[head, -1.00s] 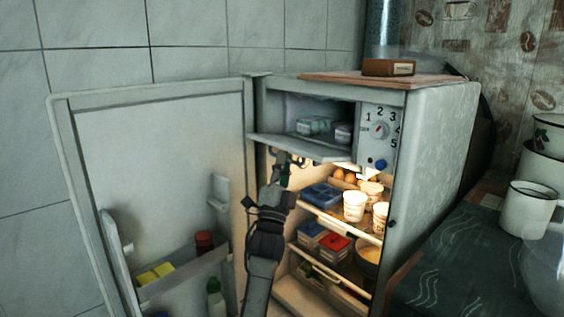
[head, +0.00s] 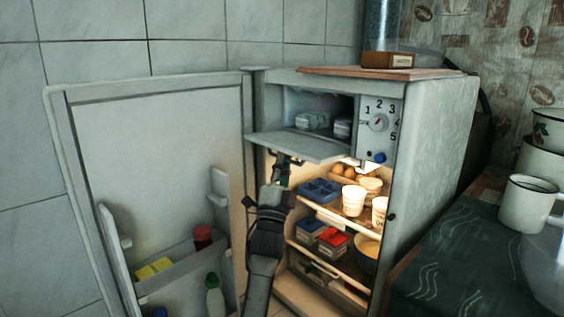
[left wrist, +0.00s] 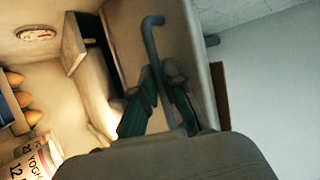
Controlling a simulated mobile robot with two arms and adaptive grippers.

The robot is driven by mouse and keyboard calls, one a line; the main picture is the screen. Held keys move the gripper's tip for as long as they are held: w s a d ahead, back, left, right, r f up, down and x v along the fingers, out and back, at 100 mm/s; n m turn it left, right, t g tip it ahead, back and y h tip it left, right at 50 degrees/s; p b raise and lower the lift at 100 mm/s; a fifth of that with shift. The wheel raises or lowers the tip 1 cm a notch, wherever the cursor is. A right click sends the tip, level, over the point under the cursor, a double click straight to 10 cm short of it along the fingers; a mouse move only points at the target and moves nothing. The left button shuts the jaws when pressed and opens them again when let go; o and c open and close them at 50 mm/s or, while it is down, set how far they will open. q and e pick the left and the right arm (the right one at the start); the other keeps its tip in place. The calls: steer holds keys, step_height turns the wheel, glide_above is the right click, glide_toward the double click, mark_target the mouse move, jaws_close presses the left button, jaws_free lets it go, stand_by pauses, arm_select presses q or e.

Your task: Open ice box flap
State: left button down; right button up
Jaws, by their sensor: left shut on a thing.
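The ice box flap (head: 296,147) is folded down and out, close to level, below the ice box opening at the top of the fridge. Wrapped packs (head: 313,121) show inside the ice box. My left gripper (head: 284,165) is under the front of the flap. In the left wrist view, its fingers (left wrist: 160,103) are closed around a grey bar handle (left wrist: 150,42). The handle is on the pale panel of the flap (left wrist: 183,42). The exact finger contact is partly hidden by the gripper body. My right gripper is not in view.
The fridge door (head: 160,180) stands wide open at left, with bottles in its shelf. Shelves below the flap hold yoghurt cups (head: 353,200), eggs and boxes. A dial panel (head: 380,125) is right of the ice box. A counter with a white mug (head: 527,203) stands at right.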

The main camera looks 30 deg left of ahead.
arm_select(q)
steer(key=c, duration=1.6)
jaws_free()
steer(key=shift+w+d, duration=0.2)
steer(key=shift+w, duration=0.05)
steer(key=o, duration=0.4)
steer(key=shift+w+d+f, duration=0.1)
steer(key=shift+w+f, duration=0.1)
steer(key=shift+w, duration=0.05)
steer(key=shift+c, duration=0.2)
steer(key=shift+s, duration=0.15)
steer(key=v, duration=1.2)
